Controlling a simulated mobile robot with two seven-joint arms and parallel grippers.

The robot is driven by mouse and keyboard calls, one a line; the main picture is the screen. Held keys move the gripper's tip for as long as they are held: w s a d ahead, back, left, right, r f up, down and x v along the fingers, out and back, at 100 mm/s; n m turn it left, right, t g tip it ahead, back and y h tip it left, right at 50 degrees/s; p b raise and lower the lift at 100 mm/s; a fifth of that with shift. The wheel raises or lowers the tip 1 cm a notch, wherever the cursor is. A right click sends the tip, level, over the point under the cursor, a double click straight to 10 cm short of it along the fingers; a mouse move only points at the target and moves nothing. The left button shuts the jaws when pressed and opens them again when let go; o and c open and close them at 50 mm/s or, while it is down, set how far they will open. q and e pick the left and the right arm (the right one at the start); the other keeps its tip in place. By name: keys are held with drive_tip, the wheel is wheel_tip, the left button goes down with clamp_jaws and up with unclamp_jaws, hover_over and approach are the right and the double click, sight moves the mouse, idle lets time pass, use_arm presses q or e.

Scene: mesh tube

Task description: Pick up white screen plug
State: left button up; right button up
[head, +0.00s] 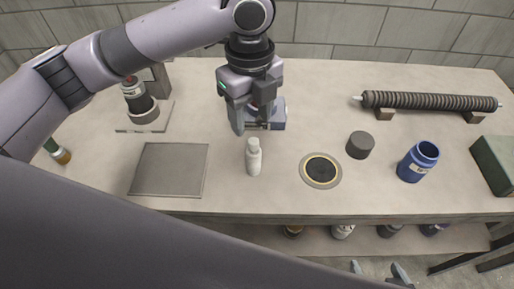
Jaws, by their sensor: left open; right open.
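A small white bottle-shaped piece (253,160) stands upright near the table's front middle; it is the only loose white piece I see, and I cannot tell for sure that it is the white screen plug. My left gripper (252,128) points down just behind and above it, open. The gripper looks apart from the white piece. Two pale tips at the bottom edge look like my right gripper (379,272), open and empty, low in front of the table. A dark ribbed tube (430,100) with pale ends lies on supports at the back right.
A blue object (279,116) is partly hidden behind my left gripper. A grey plate (168,170) lies left, a ringed black disc (320,169), dark cylinder (360,145) and blue jar (417,162) right. A green box (497,163) stands at the right edge. Several containers sit below.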

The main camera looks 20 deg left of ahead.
sight(253, 141)
use_arm(q)
drive_tip(key=f, duration=0.6)
drive_tip(key=shift+s+d, duration=0.15)
drive_tip(key=shift+s, duration=0.1)
clamp_jaws()
